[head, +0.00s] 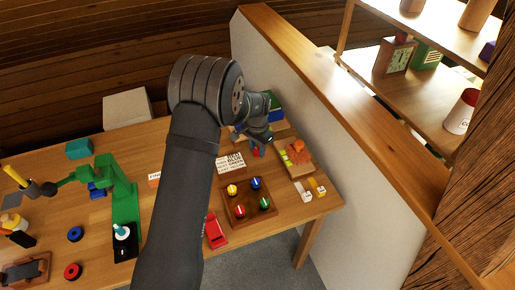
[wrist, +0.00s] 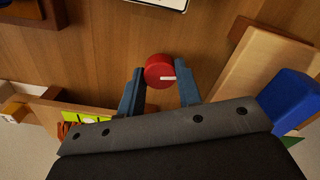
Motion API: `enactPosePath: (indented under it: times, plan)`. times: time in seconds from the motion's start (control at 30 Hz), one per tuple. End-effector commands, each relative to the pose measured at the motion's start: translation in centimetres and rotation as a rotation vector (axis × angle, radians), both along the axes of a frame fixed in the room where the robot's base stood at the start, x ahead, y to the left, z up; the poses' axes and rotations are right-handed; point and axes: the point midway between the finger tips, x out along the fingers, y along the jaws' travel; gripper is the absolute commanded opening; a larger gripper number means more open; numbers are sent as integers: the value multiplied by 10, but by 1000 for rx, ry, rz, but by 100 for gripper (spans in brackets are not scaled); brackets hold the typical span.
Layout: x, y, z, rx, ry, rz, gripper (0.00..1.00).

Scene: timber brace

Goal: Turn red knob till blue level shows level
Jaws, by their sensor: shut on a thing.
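A round red knob (wrist: 159,68) with a white mark stands on the wooden table in the wrist view. The mark runs from about its middle to the right. My gripper (wrist: 160,82) has its two blue-grey fingers on either side of the knob and is shut on it. In the head view my gripper (head: 259,144) reaches down at the back of the table, with a bit of the red knob (head: 256,152) showing below. A blue block (wrist: 295,97) rests by a pale wooden board at right in the wrist view; I cannot tell whether it is the level, or any reading on it.
A printed card (head: 231,163) lies left of my gripper. A wooden tray with several coloured knobs (head: 249,201) sits nearer. A wooden stand with orange and yellow pieces (head: 298,154) is at right, beside a pale partition (head: 310,120). A green arm-like model (head: 120,190) stands left.

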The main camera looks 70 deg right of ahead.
Motion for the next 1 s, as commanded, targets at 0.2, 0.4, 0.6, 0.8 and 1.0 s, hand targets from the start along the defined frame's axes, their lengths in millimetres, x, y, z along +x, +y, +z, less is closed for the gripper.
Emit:
enactPosePath:
  times: [0.2, 0.4, 0.6, 0.8, 1.0]
  plan:
    - [0, 0, 0, -1, 0, -13, 9]
    - [0, 0, 0, -1, -1, -12, 45]
    - [0, 0, 0, -1, 0, -11, 53]
    - [0, 0, 4, -1, -1, -11, 53]
    - [0, -1, 35, -4, -1, -11, 53]
